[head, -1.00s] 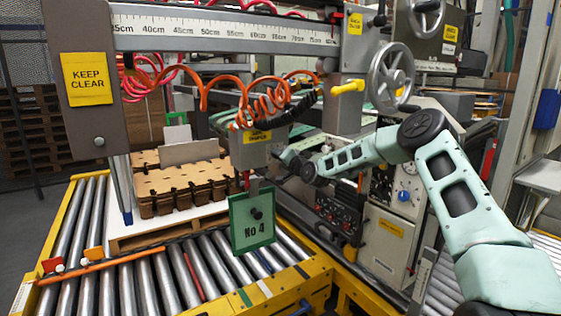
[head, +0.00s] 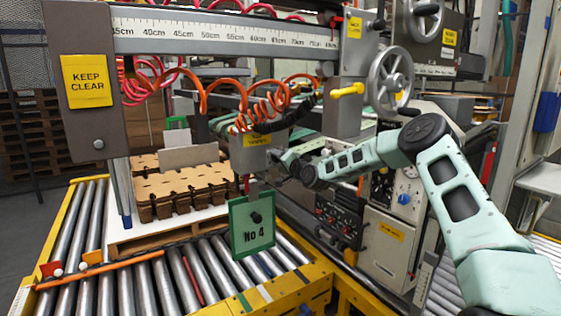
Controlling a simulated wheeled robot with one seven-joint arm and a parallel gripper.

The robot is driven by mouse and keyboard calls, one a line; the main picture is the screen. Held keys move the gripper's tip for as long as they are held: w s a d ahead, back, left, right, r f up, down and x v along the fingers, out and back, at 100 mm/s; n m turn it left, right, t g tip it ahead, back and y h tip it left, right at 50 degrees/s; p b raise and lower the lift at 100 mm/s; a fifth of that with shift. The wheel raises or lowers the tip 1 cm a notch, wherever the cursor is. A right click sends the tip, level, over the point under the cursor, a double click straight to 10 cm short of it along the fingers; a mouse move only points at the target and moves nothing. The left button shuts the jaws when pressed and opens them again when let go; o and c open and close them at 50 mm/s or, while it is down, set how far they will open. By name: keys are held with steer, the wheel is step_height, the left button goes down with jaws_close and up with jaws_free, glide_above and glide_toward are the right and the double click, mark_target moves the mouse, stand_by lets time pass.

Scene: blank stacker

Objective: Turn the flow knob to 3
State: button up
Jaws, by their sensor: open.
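I cannot tell for sure which control is the flow knob; no number on any knob is readable. A cream cabinet (head: 388,262) right of centre carries a blue knob (head: 404,198) and a dark round knob. A black control panel (head: 338,218) with several small red and dark controls sits left of it. My arm reaches in from the right, above the cabinet. My gripper (head: 284,158) is at its far end, beside a grey box (head: 248,158) with a yellow label. It is open; its fingertips are small and partly hidden, and I see nothing held.
A grey beam with a centimetre scale (head: 210,32) crosses above, with orange coiled hoses hanging below. A handwheel (head: 391,77) is at upper right. A green "No 4" sign (head: 252,228) hangs over the roller conveyor (head: 130,290). Stacked brown blanks (head: 185,185) lie on a pallet.

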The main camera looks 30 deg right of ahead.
steer(key=s, duration=1.7)
steer(key=shift+s+d+b, duration=0.2)
steer(key=shift+d+b, duration=0.1)
steer(key=shift+b, duration=0.15)
